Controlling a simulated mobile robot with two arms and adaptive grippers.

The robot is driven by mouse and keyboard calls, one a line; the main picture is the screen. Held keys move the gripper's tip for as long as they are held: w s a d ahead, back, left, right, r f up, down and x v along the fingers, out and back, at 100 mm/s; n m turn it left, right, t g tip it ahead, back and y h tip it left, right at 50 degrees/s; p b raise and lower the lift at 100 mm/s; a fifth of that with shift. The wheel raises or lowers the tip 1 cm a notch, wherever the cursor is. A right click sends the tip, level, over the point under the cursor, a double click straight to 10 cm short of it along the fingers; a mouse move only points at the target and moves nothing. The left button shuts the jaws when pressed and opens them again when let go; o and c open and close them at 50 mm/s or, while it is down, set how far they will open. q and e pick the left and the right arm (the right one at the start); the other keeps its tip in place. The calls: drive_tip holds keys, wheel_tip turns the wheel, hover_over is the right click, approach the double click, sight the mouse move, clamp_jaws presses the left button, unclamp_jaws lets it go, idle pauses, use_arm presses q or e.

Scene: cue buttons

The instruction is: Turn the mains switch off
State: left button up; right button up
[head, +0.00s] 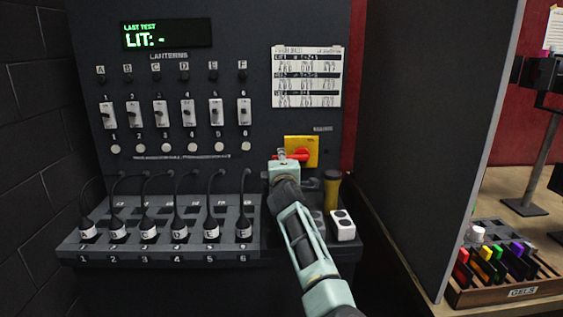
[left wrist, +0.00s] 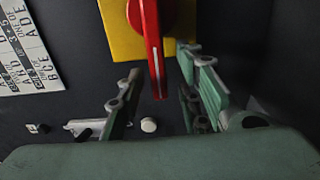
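The mains switch is a red rotary handle (head: 301,155) on a yellow plate (head: 313,143), at the lower right of the dark panel in the head view. The handle lies about horizontal there. In the left wrist view the red handle (left wrist: 153,50) with its white line comes down from the yellow plate (left wrist: 117,38) at the top. My left gripper (head: 283,156) is at the switch and partly covers the handle. In the left wrist view its fingers (left wrist: 163,95) are open, one either side of the handle's tip, with gaps visible. My right gripper is not in view.
The panel has a display (head: 167,34) reading "LAST TEST LIT: -", several sliders (head: 161,114), white buttons (head: 166,148) and a printed card (head: 307,77). Several cabled plugs (head: 149,233) stand below. An olive cylinder (head: 332,190) and white box (head: 343,226) are close to my arm. A dark partition (head: 435,120) stands right.

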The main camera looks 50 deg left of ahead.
use_arm(q)
drive_tip(key=v, duration=0.7)
idle(0.5)
